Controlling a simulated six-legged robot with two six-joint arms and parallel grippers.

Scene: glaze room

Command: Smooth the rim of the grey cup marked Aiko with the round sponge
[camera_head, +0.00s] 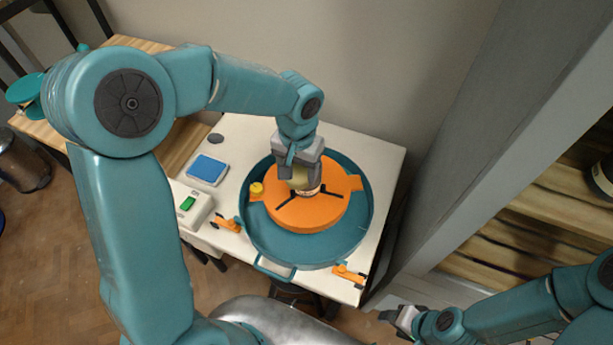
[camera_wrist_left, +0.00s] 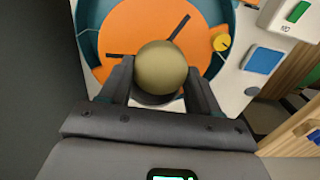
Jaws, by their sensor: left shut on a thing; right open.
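My left gripper (camera_head: 301,178) is shut on the round olive-yellow sponge (camera_wrist_left: 161,67), over the middle of the orange wheel disc (camera_head: 285,215). The sponge also shows between the fingers in the head view (camera_head: 299,178). Just below it, a small part of a pale cup (camera_head: 309,191) shows on the disc. The gripper and sponge hide most of the cup, and I cannot read a name on it. I cannot tell whether the sponge touches the rim. My right gripper (camera_head: 399,318) is open and empty at the lower right, away from the table.
A teal basin (camera_head: 365,222) surrounds the disc on a white table (camera_head: 372,150). A yellow knob (camera_head: 257,188) sits at the disc's left. A blue pad (camera_head: 207,169) and a white switch box with a green button (camera_head: 188,205) stand left. Shelves are at right.

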